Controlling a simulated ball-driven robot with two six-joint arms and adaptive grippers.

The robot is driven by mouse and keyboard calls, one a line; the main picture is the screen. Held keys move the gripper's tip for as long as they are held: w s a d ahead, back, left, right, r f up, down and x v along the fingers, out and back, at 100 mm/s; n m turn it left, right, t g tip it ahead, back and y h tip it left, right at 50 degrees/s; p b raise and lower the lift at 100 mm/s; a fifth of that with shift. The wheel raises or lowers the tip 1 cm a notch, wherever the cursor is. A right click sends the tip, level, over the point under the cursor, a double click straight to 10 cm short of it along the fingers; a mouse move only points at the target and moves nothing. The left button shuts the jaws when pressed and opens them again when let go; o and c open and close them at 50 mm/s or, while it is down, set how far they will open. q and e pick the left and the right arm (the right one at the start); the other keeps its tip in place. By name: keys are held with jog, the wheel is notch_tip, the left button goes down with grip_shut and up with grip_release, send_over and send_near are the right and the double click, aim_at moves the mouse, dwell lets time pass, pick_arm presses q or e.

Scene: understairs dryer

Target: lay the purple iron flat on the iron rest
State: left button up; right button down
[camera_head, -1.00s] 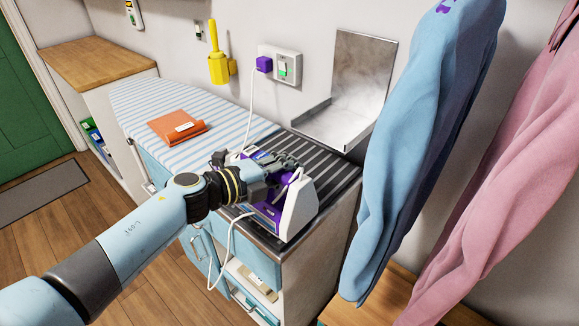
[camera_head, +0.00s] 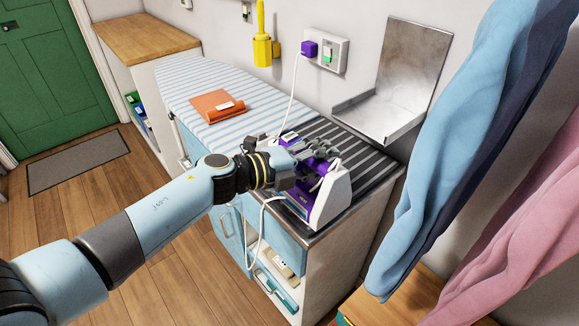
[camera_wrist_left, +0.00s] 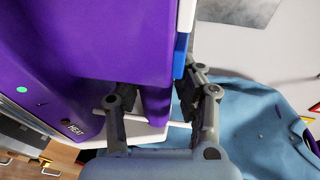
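The purple iron (camera_head: 299,201), purple with a white end, stands at the front edge of the counter, beside the dark ribbed surface (camera_head: 352,153) that looks like the iron rest. It seems to stand tilted up on its white end, not flat. My left gripper (camera_head: 312,165) reaches over it from the left. In the left wrist view the purple body (camera_wrist_left: 90,45) fills the upper left, and the fingers (camera_wrist_left: 157,100) sit close on both sides of a purple handle part, seemingly shut on it. My right gripper is out of view.
A white cord (camera_head: 292,95) runs down from the wall plug, and another loop hangs in front of the cabinet. An orange folded cloth (camera_head: 214,105) lies on the striped board (camera_head: 190,80). A metal bracket (camera_head: 405,85) is behind. Blue (camera_head: 450,150) and pink (camera_head: 520,235) garments hang at right.

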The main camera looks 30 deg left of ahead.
pick_arm(q)
jog(key=f+v, duration=0.2)
jog(key=v, duration=1.1)
jog(key=shift+s, duration=0.3)
jog(key=shift+a+f, duration=0.1)
jog(key=shift+f, duration=0.1)
jog(key=s+a+f+n+g+y+b, duration=0.15)
jog(key=s+f+n+b, duration=0.3)
jog(key=f, duration=0.75)
jog(key=s+a+f+n+g+y+b, duration=0.1)
jog(key=s+a+f+n+y+b, duration=0.25)
jog(key=f, duration=0.85)
jog(key=s+f+n+g+y+b, duration=0.1)
jog(key=s+f+n+y+b, duration=0.15)
jog(key=s+f+n, duration=0.65)
jog(key=s+f+n+g+b, duration=0.1)
jog(key=s+f+n+g, duration=0.2)
jog(key=s+f, duration=0.5)
jog(key=s+d+f+n+g+y+b, duration=0.1)
jog(key=s+f+n+g, duration=0.3)
jog(key=s+f, duration=0.5)
jog(key=s+g, duration=0.2)
jog(key=s, duration=0.3)
